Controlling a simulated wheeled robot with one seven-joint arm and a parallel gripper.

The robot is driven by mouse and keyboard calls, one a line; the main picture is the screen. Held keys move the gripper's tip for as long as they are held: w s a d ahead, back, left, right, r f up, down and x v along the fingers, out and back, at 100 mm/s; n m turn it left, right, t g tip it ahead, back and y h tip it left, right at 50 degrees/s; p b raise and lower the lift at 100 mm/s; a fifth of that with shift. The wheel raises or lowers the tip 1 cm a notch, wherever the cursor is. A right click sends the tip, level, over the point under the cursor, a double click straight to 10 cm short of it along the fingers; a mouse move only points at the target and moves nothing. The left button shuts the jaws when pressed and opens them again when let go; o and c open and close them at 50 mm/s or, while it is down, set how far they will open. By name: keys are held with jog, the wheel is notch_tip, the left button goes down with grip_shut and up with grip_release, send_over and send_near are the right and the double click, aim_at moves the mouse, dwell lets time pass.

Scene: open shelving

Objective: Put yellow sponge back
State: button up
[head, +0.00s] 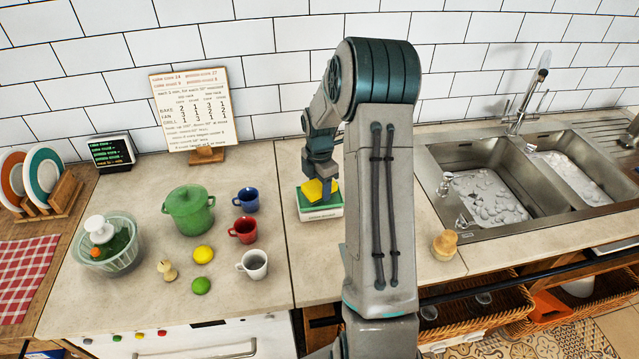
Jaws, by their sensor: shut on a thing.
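The yellow sponge (317,189) is in my gripper (321,182), just over a small box-shaped holder (320,212) with a green top and a white front. The holder stands on the counter left of my arm's large upright link. My gripper points down and is shut on the sponge. I cannot tell whether the sponge touches the green top or hovers slightly above it. The fingertips are small and partly hidden by the sponge.
Left of the holder stand blue (245,200), red (243,230) and white (252,264) mugs, and a green pot (189,212). A double sink (480,185) lies to the right. A wooden object (445,244) stands near the sink. The counter just before the holder is clear.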

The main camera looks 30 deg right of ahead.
jog(key=shift+f, duration=0.3)
jog(key=o, duration=0.9)
